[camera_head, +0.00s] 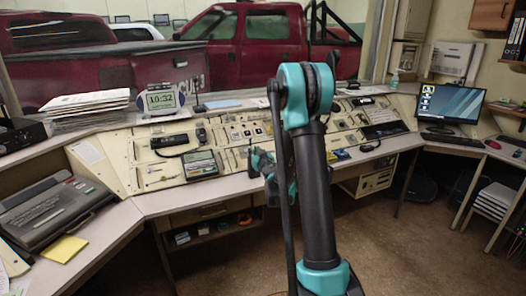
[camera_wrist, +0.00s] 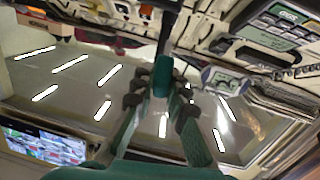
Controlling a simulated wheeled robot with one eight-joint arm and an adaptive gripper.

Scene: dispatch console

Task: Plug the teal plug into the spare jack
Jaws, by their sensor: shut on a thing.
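My gripper (camera_wrist: 160,88) shows in the wrist view with its two dark fingers closed around the teal plug (camera_wrist: 161,76). A dark, narrow strip runs up from the plug toward the top edge; I cannot tell whether it is part of the plug. In the head view my gripper (camera_head: 262,162) is low in front of the console panel (camera_head: 232,133), partly behind my own arm. The plug cannot be made out there. The spare jack cannot be told apart from the other small fittings on the panel, and my arm hides part of the panel.
A clock reading 10:32 (camera_head: 160,100) and a paper stack (camera_head: 84,108) stand on the console's upper ledge at left. A grey machine (camera_head: 48,208) and yellow notes (camera_head: 63,249) lie on the left desk. A monitor (camera_head: 449,104) stands at right. The floor in front is clear.

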